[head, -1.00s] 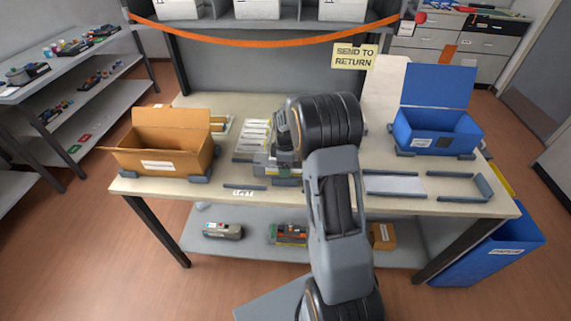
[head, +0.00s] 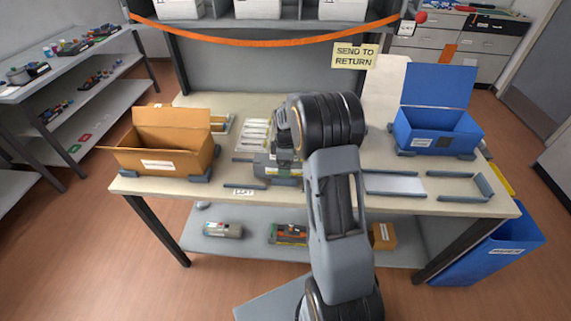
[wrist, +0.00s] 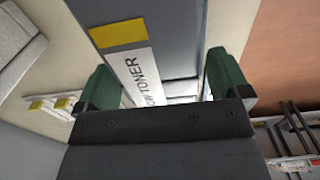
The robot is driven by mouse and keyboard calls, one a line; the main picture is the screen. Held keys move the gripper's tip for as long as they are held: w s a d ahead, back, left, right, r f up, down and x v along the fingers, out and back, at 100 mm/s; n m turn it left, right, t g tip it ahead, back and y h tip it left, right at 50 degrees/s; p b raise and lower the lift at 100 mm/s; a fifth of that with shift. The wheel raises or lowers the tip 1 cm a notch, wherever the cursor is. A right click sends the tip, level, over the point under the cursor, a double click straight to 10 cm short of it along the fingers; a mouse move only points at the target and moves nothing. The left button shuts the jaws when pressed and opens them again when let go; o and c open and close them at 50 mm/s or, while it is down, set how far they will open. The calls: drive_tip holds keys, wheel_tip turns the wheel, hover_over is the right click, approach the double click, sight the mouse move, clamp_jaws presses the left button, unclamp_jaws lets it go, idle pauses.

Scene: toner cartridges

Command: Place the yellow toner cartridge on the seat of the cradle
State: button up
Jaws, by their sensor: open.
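In the wrist view a grey toner cartridge with a yellow patch (wrist: 118,33) and a white label reading TONER (wrist: 140,72) lies below my gripper (wrist: 158,85). The two green-tipped jaws are open, one toward each side of the cartridge; I cannot tell whether they touch it. In the head view my gripper (head: 284,158) is over the middle of the table's front part, and my arm hides part of it. The grey cartridge (head: 286,179) shows just below it. I cannot pick out the cradle's seat for certain.
An open cardboard box (head: 158,162) stands left on the table (head: 330,199). A blue lidded bin (head: 437,135) stands at the right. A rack with white strips (head: 252,137) is behind the gripper. A pale plate (head: 395,184) and a grey corner frame (head: 459,197) lie at front right.

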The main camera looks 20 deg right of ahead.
wheel_tip(320, 180, up, 11)
drive_tip(key=shift+f, duration=0.1)
drive_tip(key=s+a+r+m+t, duration=0.2)
drive_tip(key=s+a+r+m, duration=0.45)
drive_tip(key=s, duration=0.45)
drive_tip(key=s+a+f+m+t, duration=0.1)
drive_tip(key=s+a+m, duration=0.3)
drive_tip(key=s, duration=0.7)
drive_tip(key=shift+a+f+m+t, duration=0.15)
drive_tip(key=shift+f+m+t, duration=0.25)
drive_tip(key=shift+f+m, duration=0.35)
drive_tip(key=shift+r, duration=0.1)
